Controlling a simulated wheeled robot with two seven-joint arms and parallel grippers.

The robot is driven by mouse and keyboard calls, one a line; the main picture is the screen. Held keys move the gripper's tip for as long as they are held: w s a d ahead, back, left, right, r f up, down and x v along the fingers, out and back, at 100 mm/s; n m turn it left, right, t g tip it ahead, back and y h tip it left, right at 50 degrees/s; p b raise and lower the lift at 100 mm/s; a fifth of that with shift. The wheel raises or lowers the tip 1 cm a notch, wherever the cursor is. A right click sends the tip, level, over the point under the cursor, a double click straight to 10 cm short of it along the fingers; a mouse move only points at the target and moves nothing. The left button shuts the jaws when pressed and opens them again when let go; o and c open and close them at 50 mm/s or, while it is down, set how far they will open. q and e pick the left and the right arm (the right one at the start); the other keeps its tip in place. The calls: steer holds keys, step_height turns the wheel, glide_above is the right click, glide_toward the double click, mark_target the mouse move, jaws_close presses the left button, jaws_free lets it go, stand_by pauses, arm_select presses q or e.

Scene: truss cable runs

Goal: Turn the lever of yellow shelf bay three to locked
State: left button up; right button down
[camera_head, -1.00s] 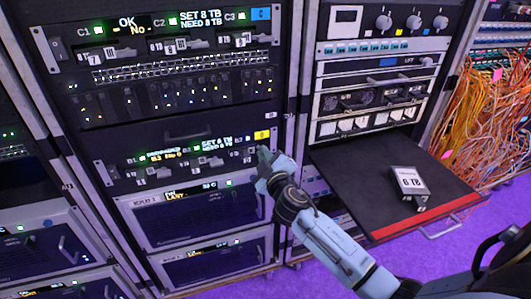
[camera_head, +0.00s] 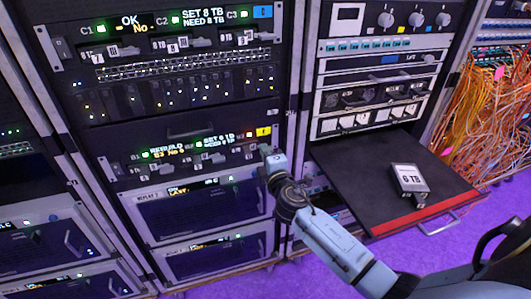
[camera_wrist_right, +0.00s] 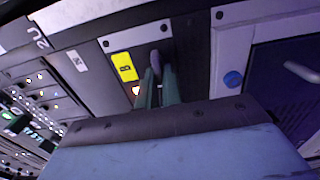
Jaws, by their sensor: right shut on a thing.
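The yellow-tagged shelf (camera_head: 185,131) is the lower drive shelf in the middle rack. Its yellow tag (camera_head: 263,132) is at its right end and also shows in the wrist view (camera_wrist_right: 124,67). Its bays carry small dark levers; the bay three lever is too small and partly hidden to read its position. My right gripper (camera_head: 267,152) is at the shelf's right end, just below the tag. In the wrist view its fingers (camera_wrist_right: 162,82) are shut on a grey upright handle (camera_wrist_right: 155,61) beside the tag. My left gripper is not in view.
A similar blue-tagged shelf (camera_head: 262,11) sits above. To the right, a dark pulled-out tray (camera_head: 355,185) with a red front edge holds a drive labelled 6 TB (camera_head: 409,179). Orange cables (camera_head: 485,125) hang at far right. Purple floor (camera_head: 470,228) shows below.

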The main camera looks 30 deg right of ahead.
stand_by(0.5)
steer(key=c, duration=1.6)
jaws_free()
steer(key=shift+o, duration=0.2)
steer(key=shift+s, duration=0.1)
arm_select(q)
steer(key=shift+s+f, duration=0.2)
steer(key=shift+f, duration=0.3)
arm_select(e)
steer(key=v, duration=1.3)
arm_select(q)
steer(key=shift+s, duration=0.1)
arm_select(e)
steer(key=shift+s, duration=0.1)
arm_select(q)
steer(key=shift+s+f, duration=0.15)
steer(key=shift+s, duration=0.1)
